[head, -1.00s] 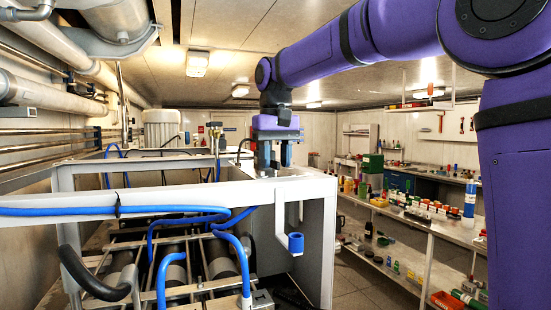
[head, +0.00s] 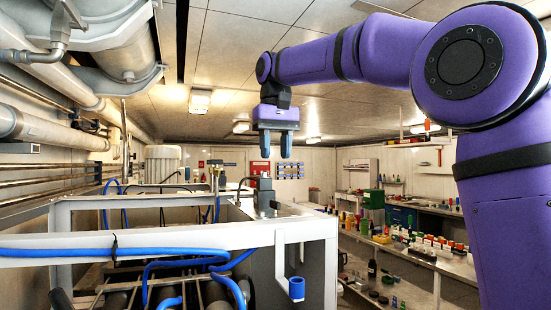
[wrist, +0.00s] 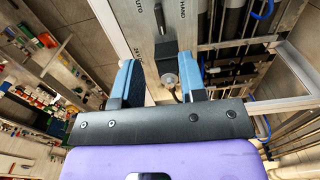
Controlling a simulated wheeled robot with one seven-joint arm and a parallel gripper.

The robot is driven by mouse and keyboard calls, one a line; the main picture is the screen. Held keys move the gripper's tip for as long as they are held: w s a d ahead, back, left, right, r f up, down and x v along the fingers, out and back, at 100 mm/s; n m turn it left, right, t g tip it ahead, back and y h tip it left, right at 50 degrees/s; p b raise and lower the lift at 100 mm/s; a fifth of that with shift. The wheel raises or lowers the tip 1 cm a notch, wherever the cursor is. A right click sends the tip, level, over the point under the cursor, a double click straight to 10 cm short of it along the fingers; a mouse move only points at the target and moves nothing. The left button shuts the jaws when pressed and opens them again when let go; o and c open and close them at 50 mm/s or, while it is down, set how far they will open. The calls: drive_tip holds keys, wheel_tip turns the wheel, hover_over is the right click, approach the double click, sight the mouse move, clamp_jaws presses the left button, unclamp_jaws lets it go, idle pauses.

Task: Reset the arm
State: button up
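My purple arm reaches across the top of the head view. My gripper (head: 276,152) hangs from it, fingers pointing down, in the air above the white machine frame (head: 150,247). The two blue-grey fingers are apart with nothing between them. A dark selector switch (head: 266,197) stands on the frame's top corner, below my gripper and clear of it. In the wrist view my gripper (wrist: 156,66) is also open. Beyond the fingertips is a grey panel (wrist: 148,22) marked AUTO and HAND, with the switch and its round knob (wrist: 168,79).
Blue hoses (head: 120,252) run along the frame's front. A blue cup-like fitting (head: 296,288) sticks out from it. Grey pipes (head: 95,40) fill the upper left. Shelves with bottles and parts (head: 420,255) stand at right. The air around my gripper is clear.

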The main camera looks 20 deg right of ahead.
idle(0.4)
drive_tip(key=s+d+f+t, duration=0.2)
drive_tip(key=s+d+f, duration=0.1)
drive_tip(key=s+f, duration=0.9)
drive_tip(key=s+d+f+t, duration=0.3)
drive_tip(key=s+d+f, duration=0.1)
drive_tip(key=s+f, duration=0.8)
drive_tip(key=s, duration=0.3)
drive_tip(key=shift+s+f, duration=0.25)
drive_tip(key=shift+s, duration=0.1)
drive_tip(key=shift+d, duration=0.1)
